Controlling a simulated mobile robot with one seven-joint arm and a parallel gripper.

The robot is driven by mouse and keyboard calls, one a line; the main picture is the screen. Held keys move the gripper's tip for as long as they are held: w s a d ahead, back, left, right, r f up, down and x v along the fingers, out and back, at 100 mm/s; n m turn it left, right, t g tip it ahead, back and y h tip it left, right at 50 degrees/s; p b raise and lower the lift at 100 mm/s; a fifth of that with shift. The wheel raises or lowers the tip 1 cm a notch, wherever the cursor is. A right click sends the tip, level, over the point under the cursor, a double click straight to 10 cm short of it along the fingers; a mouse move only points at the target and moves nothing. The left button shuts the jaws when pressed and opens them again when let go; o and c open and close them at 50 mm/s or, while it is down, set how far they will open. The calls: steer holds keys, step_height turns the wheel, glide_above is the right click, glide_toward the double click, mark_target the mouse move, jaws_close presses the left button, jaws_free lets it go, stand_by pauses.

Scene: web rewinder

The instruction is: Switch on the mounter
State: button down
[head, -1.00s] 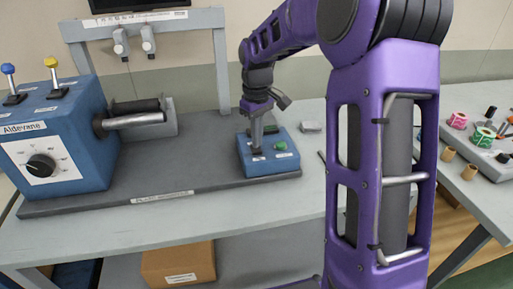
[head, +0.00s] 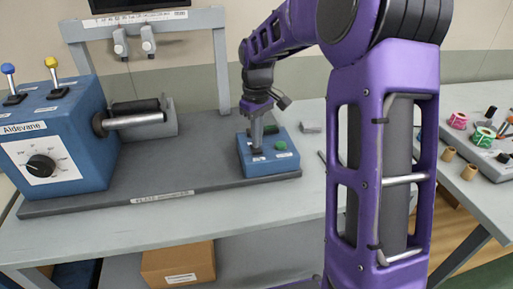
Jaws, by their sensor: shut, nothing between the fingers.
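A small blue control box (head: 270,165) sits at the right end of the dark base plate. A green button (head: 281,145) is on its top, toward the right, with small white labels near the front. My gripper (head: 257,151) points down over the left part of the box top, shut and empty. Its tips are at or just above a dark part there; I cannot tell whether they touch. They cover part of the box top. The larger blue machine (head: 60,135), labelled Aldevane, stands at the left end of the plate, with a black dial (head: 41,166) on its front.
A blue-knobbed lever (head: 8,70) and a yellow-knobbed lever (head: 51,64) stand on the machine. A roller (head: 135,121) sticks out to its right. A grey frame (head: 222,70) rises behind. A side table (head: 465,200) at right holds rolls and small parts. A cardboard box (head: 178,265) lies below.

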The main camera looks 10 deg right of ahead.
mark_target(257, 150)
steer(key=shift+f, duration=0.95)
stand_by(0.6)
steer(key=shift+r, duration=0.1)
step_height(257, 150, up, 7)
steer(key=p, duration=0.6)
stand_by(0.5)
